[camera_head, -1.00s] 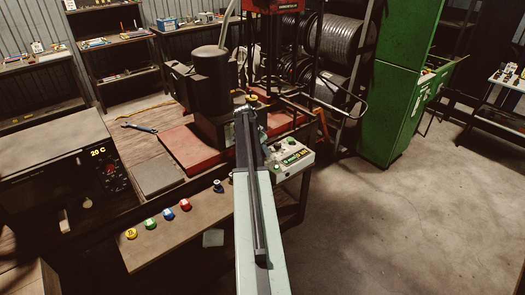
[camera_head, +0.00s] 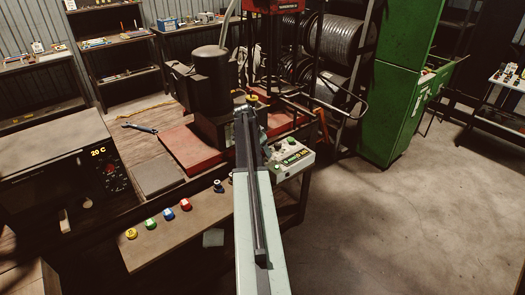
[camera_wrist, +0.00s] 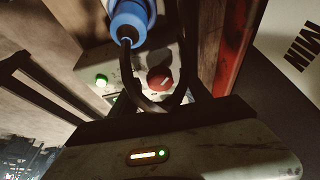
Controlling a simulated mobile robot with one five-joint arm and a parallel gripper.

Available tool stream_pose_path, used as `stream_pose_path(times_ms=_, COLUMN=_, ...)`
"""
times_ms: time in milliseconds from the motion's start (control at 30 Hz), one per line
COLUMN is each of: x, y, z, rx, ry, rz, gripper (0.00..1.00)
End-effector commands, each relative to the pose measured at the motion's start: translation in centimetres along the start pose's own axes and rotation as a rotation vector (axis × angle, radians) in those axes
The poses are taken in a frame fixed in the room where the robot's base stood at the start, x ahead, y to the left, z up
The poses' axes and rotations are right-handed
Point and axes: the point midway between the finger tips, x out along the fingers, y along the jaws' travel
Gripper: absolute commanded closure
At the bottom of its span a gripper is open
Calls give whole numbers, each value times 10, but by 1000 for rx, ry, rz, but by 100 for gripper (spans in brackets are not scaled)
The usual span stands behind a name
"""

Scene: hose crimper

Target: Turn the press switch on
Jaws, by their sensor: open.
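In the wrist view a round red knob (camera_wrist: 160,78) sits on a worn grey panel, with a white mark at its right side. A lit green lamp (camera_wrist: 102,81) is to its left. In the head view my arm hides the gripper and the knob.
In the head view, a control box (camera_head: 290,161) stands just right of my arm. A dark cylindrical motor (camera_head: 211,80) and a red plate (camera_head: 187,146) are at the left. Coloured buttons (camera_head: 168,213) line the bench front. A green cabinet (camera_head: 392,85) stands right; floor there is clear.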

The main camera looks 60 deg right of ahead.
Motion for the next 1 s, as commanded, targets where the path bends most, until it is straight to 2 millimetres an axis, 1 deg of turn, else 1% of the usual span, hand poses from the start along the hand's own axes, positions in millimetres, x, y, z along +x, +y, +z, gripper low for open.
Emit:
stream_pose_path(times_ms=67, x=-3, y=0, z=0, rx=0, ry=0, rz=0, gripper=45)
stream_pose_path(times_ms=167, x=-12, y=0, z=-1, rx=-1, ry=0, rz=0, gripper=45)
stream_pose_path(times_ms=267, x=-28, y=0, z=-2, rx=-1, ry=0, rz=0, gripper=45)
stream_pose_path(times_ms=400, x=-57, y=0, z=-3, rx=-1, ry=0, rz=0, gripper=45)
stream_pose_path(times_ms=533, x=-77, y=0, z=-2, rx=-1, ry=0, rz=0, gripper=45)
stream_pose_path(times_ms=633, x=-81, y=0, z=-1, rx=0, ry=0, rz=0, gripper=45)
stream_pose_path(times_ms=1000, x=-78, y=0, z=1, rx=0, ry=0, rz=0, gripper=45)
